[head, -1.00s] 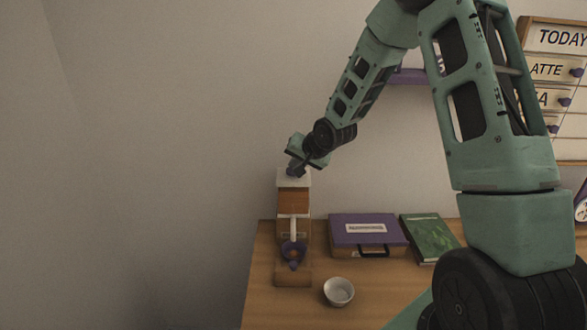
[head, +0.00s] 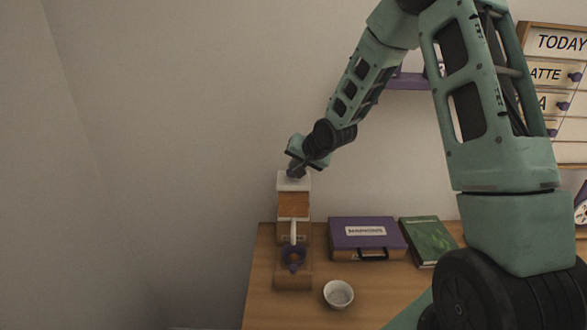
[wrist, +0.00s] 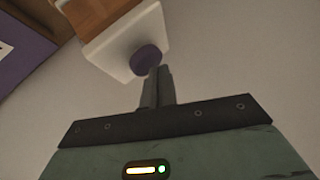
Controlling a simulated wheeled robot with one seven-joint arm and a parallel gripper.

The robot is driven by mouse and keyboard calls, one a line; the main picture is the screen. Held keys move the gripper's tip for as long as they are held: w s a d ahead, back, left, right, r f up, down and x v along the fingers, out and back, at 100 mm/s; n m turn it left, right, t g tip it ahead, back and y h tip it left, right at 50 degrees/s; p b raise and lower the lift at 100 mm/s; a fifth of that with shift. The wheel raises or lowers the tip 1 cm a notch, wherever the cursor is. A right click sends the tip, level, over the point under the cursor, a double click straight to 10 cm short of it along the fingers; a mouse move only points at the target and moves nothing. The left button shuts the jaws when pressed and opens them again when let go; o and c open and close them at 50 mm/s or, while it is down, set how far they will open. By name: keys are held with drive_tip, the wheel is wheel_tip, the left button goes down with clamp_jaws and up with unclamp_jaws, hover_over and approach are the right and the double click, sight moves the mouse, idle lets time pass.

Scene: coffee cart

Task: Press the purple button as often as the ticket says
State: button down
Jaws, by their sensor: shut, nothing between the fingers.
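The purple button (wrist: 149,58) sits on the white top block (wrist: 118,45) of a wooden machine in the wrist view. In the head view the machine (head: 293,206) stands at the left end of the table, with its white top (head: 288,186) just under my gripper (head: 294,174). In the wrist view my gripper (wrist: 158,72) is shut and empty, its fingertips right beside the button's edge. I cannot tell whether they touch it. The button is mostly hidden behind the fingers in the head view. I cannot make out a readable ticket.
A purple case (head: 345,237) with a label and a green book (head: 428,240) lie right of the machine. A white bowl (head: 338,294) stands in front. A menu board (head: 560,41) and a purple shelf (head: 406,82) are on the wall.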

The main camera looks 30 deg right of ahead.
drive_tip(key=shift+r, duration=0.45)
wheel_tip(320, 180, up, 5)
drive_tip(key=p, duration=0.5)
drive_tip(key=shift+r, duration=0.1)
idle(2.4)
drive_tip(key=n, duration=0.3)
drive_tip(key=shift+r, duration=0.1)
wheel_tip(320, 180, up, 3)
drive_tip(key=n+b, duration=0.1)
drive_tip(key=n, duration=3.2)
drive_tip(key=shift+r, duration=0.2)
